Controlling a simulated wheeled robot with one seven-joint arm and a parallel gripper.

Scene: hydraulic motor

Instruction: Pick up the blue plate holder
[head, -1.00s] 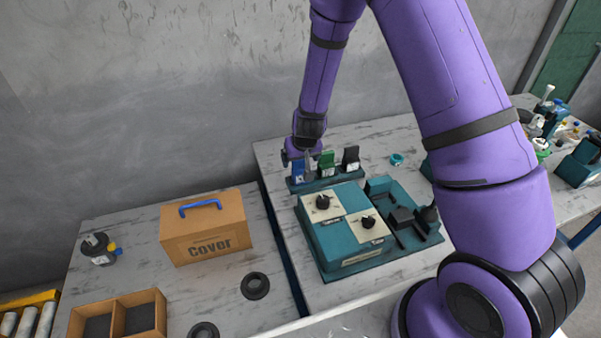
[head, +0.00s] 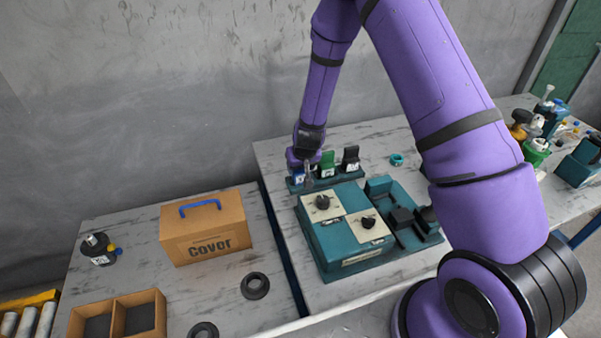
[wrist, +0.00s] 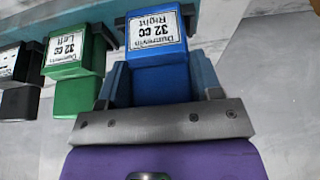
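The blue plate holder (head: 299,179) stands at the left end of the teal rack (head: 330,181), partly hidden by my gripper (head: 302,167) in the head view. In the wrist view the blue plate holder (wrist: 157,62) carries a white label reading "Right 32 cc". The two fingers of my gripper (wrist: 161,82) are on either side of its body, close to it. They look open around it; whether they touch it is hard to tell. A green holder (head: 327,165) stands beside it, with a black one (head: 351,158) further right.
The green holder (wrist: 72,55) is close to my left finger in the wrist view. A teal box with black knobs (head: 345,235) sits in front of the rack. A cardboard "Cover" box (head: 205,228) is on the left table. Bare tabletop lies behind the rack.

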